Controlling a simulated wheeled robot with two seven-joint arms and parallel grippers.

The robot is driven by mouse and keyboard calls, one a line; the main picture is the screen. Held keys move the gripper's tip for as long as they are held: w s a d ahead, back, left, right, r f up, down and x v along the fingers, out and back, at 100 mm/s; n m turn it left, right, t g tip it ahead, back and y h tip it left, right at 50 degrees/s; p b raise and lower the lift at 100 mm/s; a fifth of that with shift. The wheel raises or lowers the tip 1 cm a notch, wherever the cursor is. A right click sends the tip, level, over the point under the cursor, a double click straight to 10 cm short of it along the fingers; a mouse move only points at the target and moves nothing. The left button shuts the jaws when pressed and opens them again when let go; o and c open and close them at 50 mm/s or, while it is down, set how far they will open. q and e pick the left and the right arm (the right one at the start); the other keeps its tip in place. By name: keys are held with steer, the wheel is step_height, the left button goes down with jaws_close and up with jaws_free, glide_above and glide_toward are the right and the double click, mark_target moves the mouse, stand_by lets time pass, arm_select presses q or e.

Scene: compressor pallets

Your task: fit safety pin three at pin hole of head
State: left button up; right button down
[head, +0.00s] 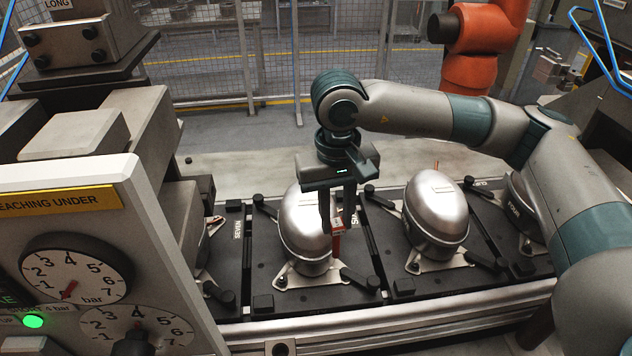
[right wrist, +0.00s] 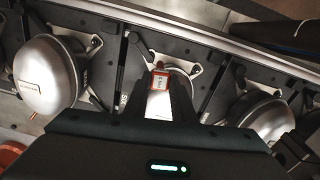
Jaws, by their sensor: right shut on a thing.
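My right gripper (head: 335,225) hangs fingers down over the pallet row, in front of a silver compressor. It is shut on a small red-and-white tagged piece (head: 337,243), which I take to be safety pin three. In the right wrist view the piece (right wrist: 158,97) sits between the fingertips (right wrist: 160,90); its writing is too small to read. The grey press machine (head: 150,125) stands at the left, with a plate-mounted block (head: 75,40) at its upper left. I cannot tell which part is the head, and I cannot make out a pin hole. My left gripper is not in view.
Silver compressors (head: 300,235) (head: 437,210) stand on black pallets (head: 262,280) along a rail, with dark knobs and clamps around them. A panel with two bar gauges (head: 75,280) fills the left front. A mesh fence (head: 220,60) and an orange robot arm (head: 470,50) are behind.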

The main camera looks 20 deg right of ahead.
steer(key=a+r+m+g+y, duration=0.2)
steer(key=a+m+g+y, duration=0.55)
steer(key=m, duration=1.45)
steer(key=w+d+r+m+t+y, duration=0.1)
steer(key=w+d+m+t+y, duration=0.4)
steer(key=m+t+y, duration=0.5)
steer(key=w+m+t+b, duration=0.1)
steer(key=m, duration=0.4)
steer(key=shift+w+d+r, duration=0.15)
steer(key=shift+d+r, duration=0.1)
steer(key=shift+d, duration=0.1)
